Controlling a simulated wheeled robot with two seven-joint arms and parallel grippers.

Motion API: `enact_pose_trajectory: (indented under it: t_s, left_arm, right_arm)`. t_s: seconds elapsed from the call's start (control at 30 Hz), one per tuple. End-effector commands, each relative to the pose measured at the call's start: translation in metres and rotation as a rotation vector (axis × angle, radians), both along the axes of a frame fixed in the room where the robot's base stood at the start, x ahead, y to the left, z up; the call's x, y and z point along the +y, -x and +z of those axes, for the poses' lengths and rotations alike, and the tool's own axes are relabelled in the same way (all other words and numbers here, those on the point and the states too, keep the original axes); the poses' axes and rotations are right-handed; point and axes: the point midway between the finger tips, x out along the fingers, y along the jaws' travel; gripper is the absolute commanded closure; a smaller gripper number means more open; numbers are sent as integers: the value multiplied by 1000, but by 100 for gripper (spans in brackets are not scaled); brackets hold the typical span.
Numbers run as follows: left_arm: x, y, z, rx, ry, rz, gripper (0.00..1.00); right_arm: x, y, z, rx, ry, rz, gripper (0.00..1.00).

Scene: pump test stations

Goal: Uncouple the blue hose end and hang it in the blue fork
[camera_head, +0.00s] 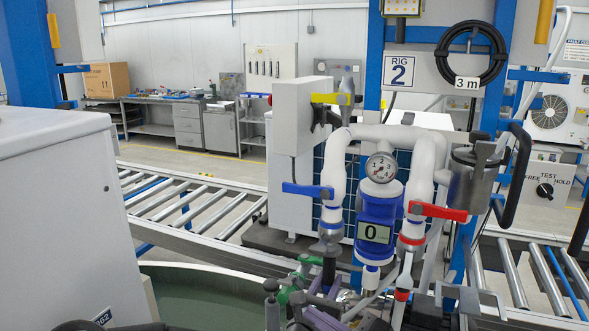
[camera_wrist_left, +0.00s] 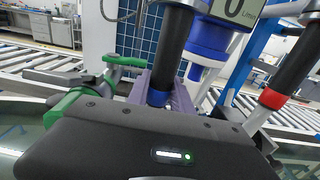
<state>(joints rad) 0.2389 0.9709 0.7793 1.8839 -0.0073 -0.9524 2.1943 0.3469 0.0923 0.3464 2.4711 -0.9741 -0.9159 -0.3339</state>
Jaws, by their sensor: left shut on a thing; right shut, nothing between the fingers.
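The blue-banded black hose end (camera_wrist_left: 158,96) stands near upright between purple finger bars in the left wrist view. It also shows below the left white pipe in the head view (camera_head: 329,270). My left gripper (camera_head: 322,288) is shut on it, low in front of the rig. Whether the hose end is joined to the pipe above cannot be told. My right gripper is shut and empty, lower in the head view; its outline is hard to pick out among the parts at the bottom. I cannot make out the blue fork clearly.
A blue lever (camera_head: 307,190) and a red lever (camera_head: 437,212) stick out from the white pipes beside the meter (camera_head: 375,232). A red-banded hose (camera_wrist_left: 273,98) is right of my left gripper. A white cabinet (camera_head: 60,200) stands left; roller conveyors (camera_head: 190,205) run behind.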

Motion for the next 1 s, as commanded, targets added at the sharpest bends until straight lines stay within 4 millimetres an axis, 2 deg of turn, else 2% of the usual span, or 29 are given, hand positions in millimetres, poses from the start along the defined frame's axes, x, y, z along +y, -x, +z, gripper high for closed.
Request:
enact_pose_trajectory:
  t_s: [0.57,1.0]
  left_arm:
    - [0,0,-2,-3,1,0,100]
    - [0,0,-21,-3,1,1,100]
  right_arm:
    - [0,0,-5,0,0,0,100]
    - [0,0,-31,0,0,0,100]
